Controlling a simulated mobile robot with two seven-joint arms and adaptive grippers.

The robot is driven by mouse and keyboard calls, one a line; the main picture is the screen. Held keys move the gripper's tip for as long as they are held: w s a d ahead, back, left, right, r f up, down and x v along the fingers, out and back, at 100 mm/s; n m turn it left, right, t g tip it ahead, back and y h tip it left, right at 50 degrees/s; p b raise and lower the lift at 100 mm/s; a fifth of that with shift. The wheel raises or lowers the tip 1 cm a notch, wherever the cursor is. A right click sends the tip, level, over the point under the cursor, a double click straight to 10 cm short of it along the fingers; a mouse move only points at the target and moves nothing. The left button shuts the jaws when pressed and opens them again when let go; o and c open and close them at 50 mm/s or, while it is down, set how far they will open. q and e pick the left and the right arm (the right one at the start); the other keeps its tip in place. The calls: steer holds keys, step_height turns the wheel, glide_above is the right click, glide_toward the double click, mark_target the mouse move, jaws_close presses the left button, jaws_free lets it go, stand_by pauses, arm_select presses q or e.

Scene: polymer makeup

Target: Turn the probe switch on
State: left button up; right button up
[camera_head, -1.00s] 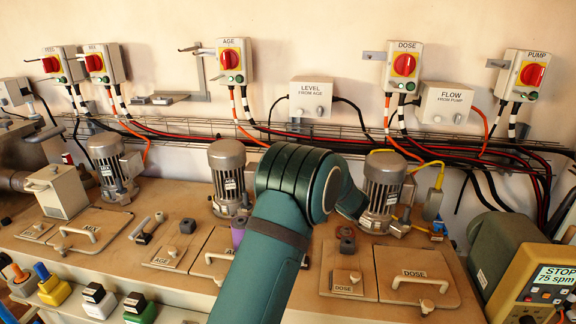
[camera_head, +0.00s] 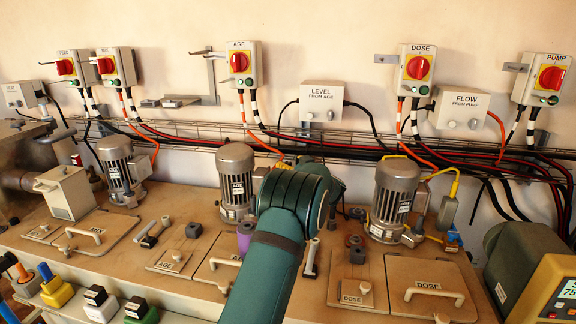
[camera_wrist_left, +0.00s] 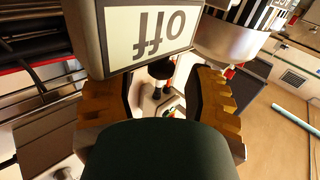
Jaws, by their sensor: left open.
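My left gripper (camera_wrist_left: 162,82) is open, its two tan fingers spread apart in the left wrist view. Between and beyond them is a small switch-like part with a black tip (camera_wrist_left: 160,68) on a pale base (camera_wrist_left: 158,100); I cannot tell if the fingers touch it. A pale box with an "off" label (camera_wrist_left: 150,32), seen upside down, is close by at the top. I cannot tell for sure which part is the probe switch. In the head view my green left arm reaches over the bench, and its gripper is hidden behind the arm. The right gripper is not in view.
Wall boxes with red knobs, such as AGE (camera_head: 239,62) and DOSE (camera_head: 417,68), hang above a cable rack. Motors, such as the DOSE-side motor (camera_head: 394,195), and lidded hatches like the DOSE hatch (camera_head: 415,272) crowd the bench. A yellow meter (camera_head: 552,285) stands at lower right.

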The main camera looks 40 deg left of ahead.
arm_select(q)
steer(key=shift+x, duration=0.75)
jaws_close()
steer(key=shift+a, duration=0.1)
steer(key=shift+r, duration=0.1)
